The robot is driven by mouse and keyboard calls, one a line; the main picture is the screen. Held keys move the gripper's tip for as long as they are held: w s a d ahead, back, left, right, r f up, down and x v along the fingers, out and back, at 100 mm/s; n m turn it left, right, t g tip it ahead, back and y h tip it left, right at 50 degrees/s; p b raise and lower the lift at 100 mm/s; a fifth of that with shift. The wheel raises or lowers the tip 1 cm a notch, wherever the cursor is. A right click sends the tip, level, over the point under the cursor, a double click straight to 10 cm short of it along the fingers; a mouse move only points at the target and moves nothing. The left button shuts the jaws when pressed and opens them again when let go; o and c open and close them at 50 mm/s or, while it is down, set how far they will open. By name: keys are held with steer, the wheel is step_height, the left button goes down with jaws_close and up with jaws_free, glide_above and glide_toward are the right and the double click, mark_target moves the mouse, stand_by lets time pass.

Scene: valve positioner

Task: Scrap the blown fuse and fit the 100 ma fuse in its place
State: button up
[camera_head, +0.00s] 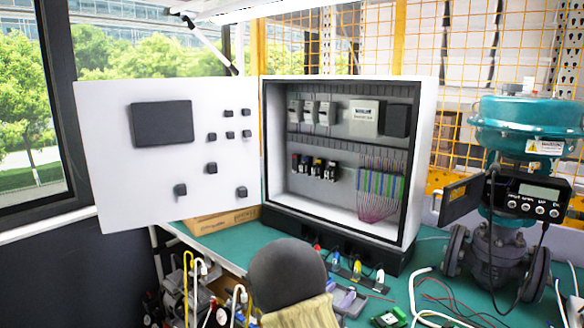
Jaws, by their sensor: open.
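An open white control cabinet (422,150) stands on the bench. Its lower row holds several dark modules (314,168) with small coloured and white marks, possibly fuse holders. I cannot tell which holds the blown fuse. My gripper is not in view. No scrap container is clearly identifiable.
The cabinet door (150,190) is swung wide to the left. A teal-topped valve (528,112) with a positioner display stands at right. A dark rounded object (288,272) blocks part of the front bench. A grey-purple tray (346,300), green board (388,318) and loose wires lie nearby.

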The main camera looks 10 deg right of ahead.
steer(key=v, duration=1.2)
steer(key=shift+s+a, duration=0.2)
